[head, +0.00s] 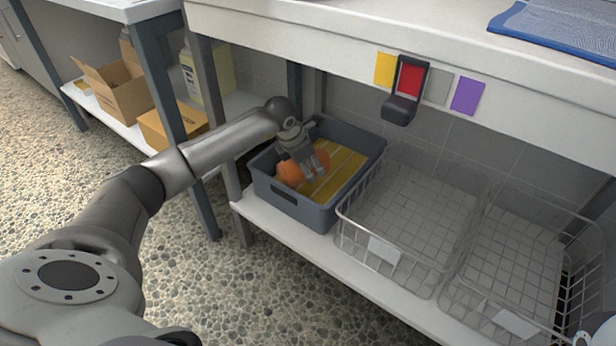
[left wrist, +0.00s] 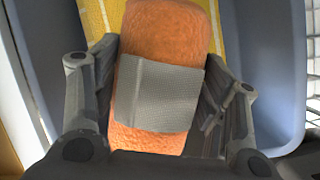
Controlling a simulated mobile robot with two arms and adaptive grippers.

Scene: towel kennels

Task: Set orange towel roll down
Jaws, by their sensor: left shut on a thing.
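The orange towel roll (left wrist: 167,32) has a grey band (left wrist: 160,95) around its middle. My left gripper (head: 302,172) is shut on the roll, with one finger on each side of it in the left wrist view (left wrist: 158,92). In the head view the roll (head: 316,163) is inside the grey-blue bin (head: 318,215) on the lower shelf, partly hidden by the gripper. A yellow striped towel (head: 343,172) lies in the bin under the roll. I cannot tell whether the roll touches it.
Two empty wire baskets, a middle one (head: 383,252) and a right one (head: 515,322), stand right of the bin. The upper shelf's edge (head: 330,52) overhangs them, with a dark bracket (head: 401,108) on its front. Cardboard boxes (head: 172,127) are at the left.

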